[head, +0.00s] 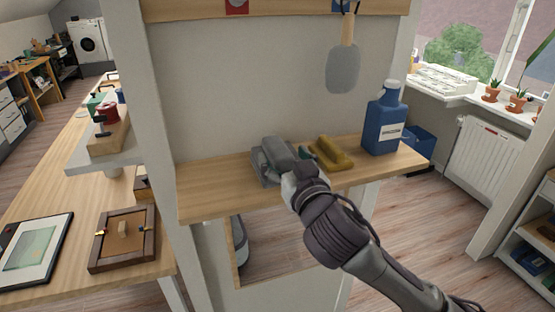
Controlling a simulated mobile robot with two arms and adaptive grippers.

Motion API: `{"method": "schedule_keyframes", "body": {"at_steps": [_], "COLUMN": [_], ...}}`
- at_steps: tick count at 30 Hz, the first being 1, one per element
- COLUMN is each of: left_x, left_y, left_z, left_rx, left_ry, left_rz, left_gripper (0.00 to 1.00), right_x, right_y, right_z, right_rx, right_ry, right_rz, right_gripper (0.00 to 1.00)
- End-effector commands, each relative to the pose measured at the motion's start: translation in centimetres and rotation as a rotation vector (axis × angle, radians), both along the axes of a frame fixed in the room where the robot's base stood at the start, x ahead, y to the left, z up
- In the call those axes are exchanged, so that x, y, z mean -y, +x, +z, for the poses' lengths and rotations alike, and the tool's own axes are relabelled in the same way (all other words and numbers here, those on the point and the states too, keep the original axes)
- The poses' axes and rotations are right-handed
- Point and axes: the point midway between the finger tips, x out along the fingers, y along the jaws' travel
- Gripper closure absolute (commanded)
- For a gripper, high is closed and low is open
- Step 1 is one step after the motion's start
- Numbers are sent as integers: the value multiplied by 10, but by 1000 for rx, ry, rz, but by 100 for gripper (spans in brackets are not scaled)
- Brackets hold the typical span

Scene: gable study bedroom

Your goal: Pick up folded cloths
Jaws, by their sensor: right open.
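On the wooden shelf, a grey folded bundle (258,181), which looks like the folded cloths, lies left of the middle. My right gripper (273,152) is over it and hides much of it. The jaws are open, but their fingers blend with the grey bundle, and I cannot tell whether they touch it. A yellow, soft-looking item (332,154) lies just right of the gripper, with a small dark green thing (306,152) beside it. My left gripper is not in view.
A blue bottle (383,128) stands at the right of the shelf (215,190). A grey paddle-shaped tool (343,70) hangs above. A wall post (165,130) bounds the left side. The shelf's left end is clear.

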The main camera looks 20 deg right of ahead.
Motion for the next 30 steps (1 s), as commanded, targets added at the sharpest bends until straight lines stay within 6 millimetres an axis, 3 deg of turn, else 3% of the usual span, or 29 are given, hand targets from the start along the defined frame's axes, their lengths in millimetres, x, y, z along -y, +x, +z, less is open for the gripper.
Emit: {"method": "schedule_keyframes", "body": {"at_steps": [9,18,30], "left_x": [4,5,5], "left_y": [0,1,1], "left_z": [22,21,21], "left_rx": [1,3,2], "left_ry": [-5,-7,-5], "left_rz": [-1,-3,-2], "left_gripper": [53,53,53], "right_x": [-1,-1,-1], "right_y": [43,47,46], "right_z": [-3,-5,-5], "right_rx": [-2,-1,-2], "right_ry": [-2,-1,-1], "right_rz": [-1,0,0], "right_gripper": [24,26,91]}}
